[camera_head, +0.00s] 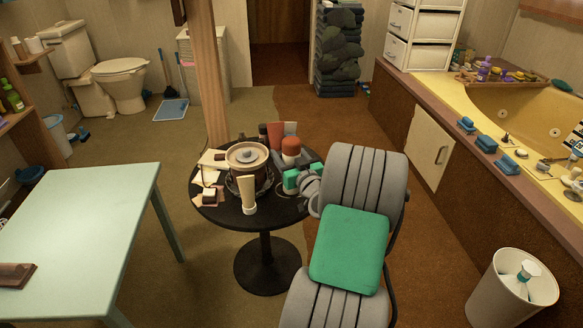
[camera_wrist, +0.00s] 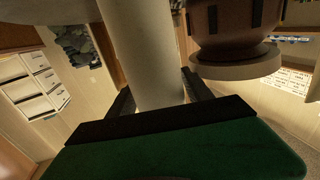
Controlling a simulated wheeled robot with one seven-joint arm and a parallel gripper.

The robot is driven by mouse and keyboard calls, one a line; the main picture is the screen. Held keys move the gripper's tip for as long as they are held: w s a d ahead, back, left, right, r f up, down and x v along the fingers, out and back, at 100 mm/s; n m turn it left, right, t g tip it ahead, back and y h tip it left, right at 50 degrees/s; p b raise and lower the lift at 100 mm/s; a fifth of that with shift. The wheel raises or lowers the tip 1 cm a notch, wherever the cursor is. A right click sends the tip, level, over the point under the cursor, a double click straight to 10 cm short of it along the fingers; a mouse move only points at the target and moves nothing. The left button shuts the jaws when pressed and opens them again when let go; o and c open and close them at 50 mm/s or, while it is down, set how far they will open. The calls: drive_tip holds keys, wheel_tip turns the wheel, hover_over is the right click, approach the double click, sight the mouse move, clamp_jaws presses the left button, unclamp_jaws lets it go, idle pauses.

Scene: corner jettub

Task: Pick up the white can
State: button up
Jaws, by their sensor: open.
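The white can (camera_wrist: 143,42) is a large pale, smooth cylinder in the wrist view, which looks upside down. It lies between the two black fingers of my gripper (camera_wrist: 156,85), with a gap showing at its sides. My gripper is open, and I cannot tell whether a finger touches the can. A brown pot (camera_wrist: 235,25) with a pale rim is close beside the can on the right in that view. In the head view the pot (camera_head: 245,157) stands on the round black table (camera_head: 233,216). The can is not clearly made out among the crowded things there.
A cream tube (camera_head: 248,196) stands in front of the pot. A red-brown container (camera_head: 291,147) is behind and right of it, and papers (camera_head: 210,178) lie to the left. A wooden post (camera_head: 208,75) rises behind the table. A pale green table (camera_head: 80,225) is at left.

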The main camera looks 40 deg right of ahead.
clamp_jaws()
idle(0.6)
